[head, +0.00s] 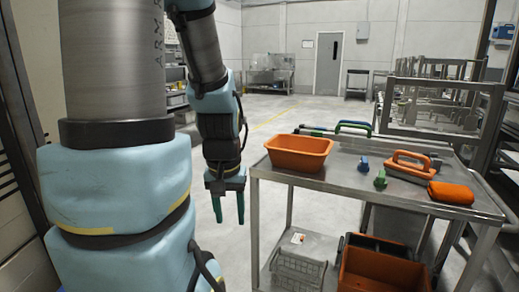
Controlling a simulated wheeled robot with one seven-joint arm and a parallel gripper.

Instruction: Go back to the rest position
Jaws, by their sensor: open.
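My gripper (229,207) hangs pointing down at the left of the metal trolley (340,182). Its two green fingers are apart, and nothing shows between them. It is beside the trolley's left edge, at about the height of the top or a little below it in the picture. My arm stands at the left and hides part of the room behind it.
On the trolley top are an orange tub (299,152), an orange-handled tool (411,165), an orange block (451,193), a small blue item (363,163) and a green one (380,179). An orange bin (385,270) and a wire basket (298,270) sit below. Open floor (258,108) lies behind.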

